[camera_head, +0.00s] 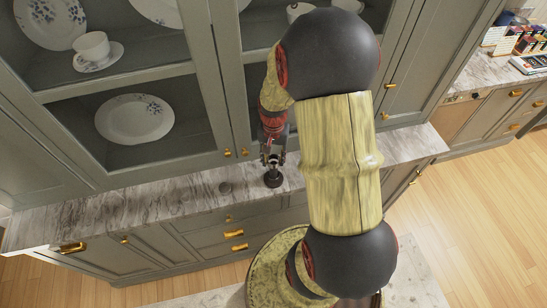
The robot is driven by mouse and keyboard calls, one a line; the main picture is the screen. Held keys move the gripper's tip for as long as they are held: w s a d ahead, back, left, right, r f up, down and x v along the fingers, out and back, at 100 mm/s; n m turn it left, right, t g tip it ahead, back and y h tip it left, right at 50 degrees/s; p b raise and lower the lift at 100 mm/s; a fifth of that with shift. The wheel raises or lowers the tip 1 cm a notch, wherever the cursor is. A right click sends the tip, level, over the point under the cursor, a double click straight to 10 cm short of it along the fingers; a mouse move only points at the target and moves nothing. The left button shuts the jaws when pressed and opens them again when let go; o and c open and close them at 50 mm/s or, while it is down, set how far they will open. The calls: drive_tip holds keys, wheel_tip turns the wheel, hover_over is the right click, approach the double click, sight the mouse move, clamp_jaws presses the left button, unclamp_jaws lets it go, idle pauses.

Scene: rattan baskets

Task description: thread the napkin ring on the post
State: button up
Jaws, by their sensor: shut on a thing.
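My gripper (273,162) points down over the marble counter in front of the glass-door cabinet. A dark post (273,181) with a round base stands upright on the counter directly below the fingertips. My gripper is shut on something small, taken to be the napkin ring. The fingers hide most of it, and its outline is too small to make out. I cannot tell whether the ring is around the post, touching it or just above it.
Cabinet doors with gold knobs (228,153) rise close behind. The counter's left part is clear. Plates (134,118) and a cup (92,47) stand inside the cabinet.

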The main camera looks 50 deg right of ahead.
drive_tip(key=shift+f+b, duration=0.75)
drive_tip(key=shift+f, duration=0.45)
drive_tip(key=o, duration=1.1)
drive_tip(key=shift+c, duration=0.2)
drive_tip(key=shift+r+p, duration=2.85)
drive_tip(key=shift+r, duration=1.2)
